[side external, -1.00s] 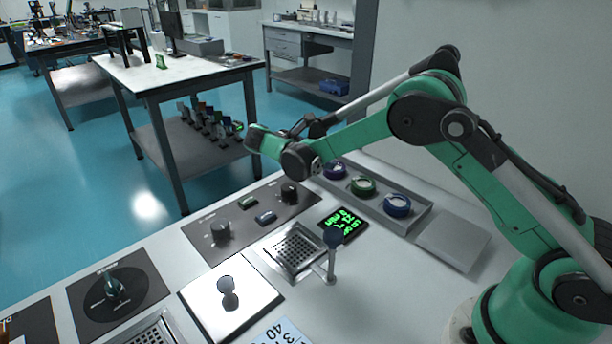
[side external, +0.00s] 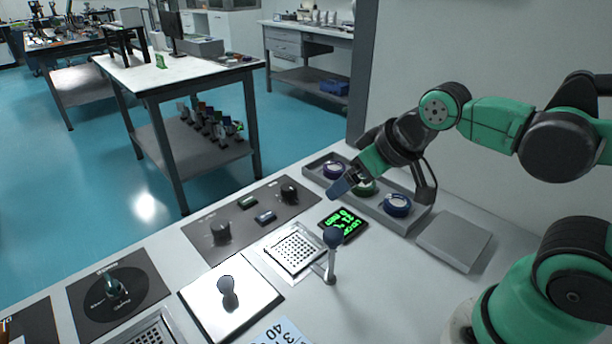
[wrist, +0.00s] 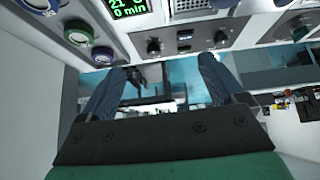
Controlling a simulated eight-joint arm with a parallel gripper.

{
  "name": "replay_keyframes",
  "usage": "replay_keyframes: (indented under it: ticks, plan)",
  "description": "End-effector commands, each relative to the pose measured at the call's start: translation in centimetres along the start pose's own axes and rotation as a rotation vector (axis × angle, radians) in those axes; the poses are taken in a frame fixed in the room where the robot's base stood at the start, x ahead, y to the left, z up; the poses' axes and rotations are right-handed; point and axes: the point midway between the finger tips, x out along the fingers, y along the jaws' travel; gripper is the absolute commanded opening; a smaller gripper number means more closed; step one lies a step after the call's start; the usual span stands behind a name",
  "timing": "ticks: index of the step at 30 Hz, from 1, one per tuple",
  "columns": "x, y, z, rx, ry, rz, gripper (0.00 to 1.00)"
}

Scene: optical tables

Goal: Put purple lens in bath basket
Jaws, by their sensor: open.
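The purple lens (side external: 335,170) sits in the far end of a grey tray (side external: 413,221) with three round lenses. The green lens (side external: 366,189) is in the middle and the blue lens (side external: 397,205) nearest. In the wrist view the purple lens (wrist: 103,55) is at upper left, near the left finger. My gripper (side external: 346,186) is open and empty in front of the tray, beside the green and purple lenses; its blue fingers (wrist: 161,66) are spread apart. A perforated metal basket (side external: 293,250), seemingly the bath basket, is set in the bench beside an upright dark-knobbed lever (side external: 333,238).
A green-lit display (side external: 343,225) lies between tray and basket. A dark panel with knobs (side external: 250,218) is behind the basket. A metal plate with a knob (side external: 229,297) is at front left, and a flat grey block (side external: 454,240) is right of the tray.

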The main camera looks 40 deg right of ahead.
Motion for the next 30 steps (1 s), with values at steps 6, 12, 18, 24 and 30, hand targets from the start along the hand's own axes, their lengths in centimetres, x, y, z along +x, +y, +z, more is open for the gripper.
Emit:
replay_keyframes:
  ticks: [6,12,18,24,30]
  plan:
    - [0.0,-0.1,0.2,0.022,0.007,-0.008,0.88]
    - [0.0,-0.1,0.2,0.020,0.006,-0.007,0.88]
    - [0.1,0.4,-0.8,-0.072,-0.025,0.028,0.88]
    - [1.6,2.6,-4.4,-0.416,-0.165,0.155,0.88]
    - [4.8,5.1,-8.1,-0.793,-0.370,0.284,0.88]
